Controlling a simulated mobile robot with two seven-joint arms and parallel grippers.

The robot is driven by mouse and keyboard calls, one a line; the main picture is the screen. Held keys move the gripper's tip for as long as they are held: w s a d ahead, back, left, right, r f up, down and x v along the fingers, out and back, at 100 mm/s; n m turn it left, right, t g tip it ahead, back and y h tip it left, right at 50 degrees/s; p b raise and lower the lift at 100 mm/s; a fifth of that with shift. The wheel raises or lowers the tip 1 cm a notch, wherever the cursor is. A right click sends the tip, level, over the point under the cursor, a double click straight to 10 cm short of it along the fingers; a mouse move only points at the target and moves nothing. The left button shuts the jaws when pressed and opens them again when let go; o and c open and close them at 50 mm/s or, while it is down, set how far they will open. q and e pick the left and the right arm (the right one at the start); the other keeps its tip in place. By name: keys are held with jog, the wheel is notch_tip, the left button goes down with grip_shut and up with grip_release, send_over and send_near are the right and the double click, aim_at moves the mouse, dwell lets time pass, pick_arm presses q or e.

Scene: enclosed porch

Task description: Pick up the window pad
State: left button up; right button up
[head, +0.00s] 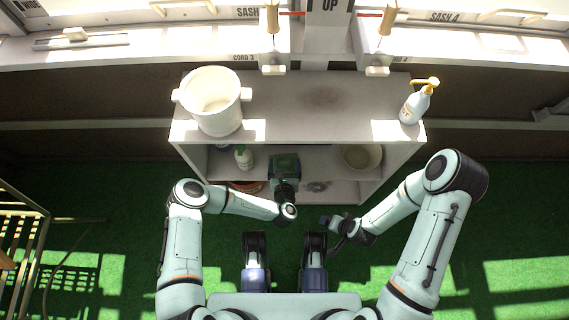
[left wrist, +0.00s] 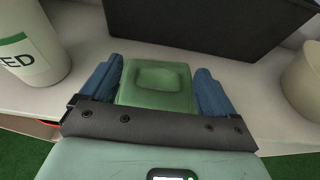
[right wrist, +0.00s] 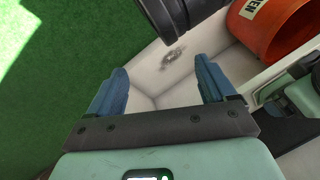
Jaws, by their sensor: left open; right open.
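The window pad looks like a green block with a shallow dent in its face (left wrist: 155,82). In the head view my left gripper (head: 285,186) reaches into the shelf and hides part of the pad. My right gripper (right wrist: 166,88) is open and empty, in front of the unit, to the right of the left one (head: 332,221).
On the unit's top (head: 310,100) stand a white bucket (head: 212,100) and a pump bottle (head: 419,102). On the pad's shelf, a white bottle (left wrist: 28,45) stands left and a beige bowl (left wrist: 304,80) right. An orange tub (right wrist: 272,28) sits lower. Green floor lies in front.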

aim_at(285, 168)
pick_arm(q)
jog(key=shift+w, duration=0.3)
jog(key=c, duration=1.3)
pick_arm(e)
jog(key=shift+w, duration=0.15)
pick_arm(q)
notch_tip(285, 168, up, 10)
jog(key=p, duration=0.3)
jog(key=shift+s, duration=0.2)
pick_arm(e)
jog(key=s+a+r+g+y, duration=0.1)
jog(key=s+a+r, duration=0.1)
jog(key=s, duration=0.3)
jog(key=shift+s+a+r+g, duration=0.2)
jog(key=shift+a+r+g, duration=0.1)
jog(key=shift+r, duration=0.45)
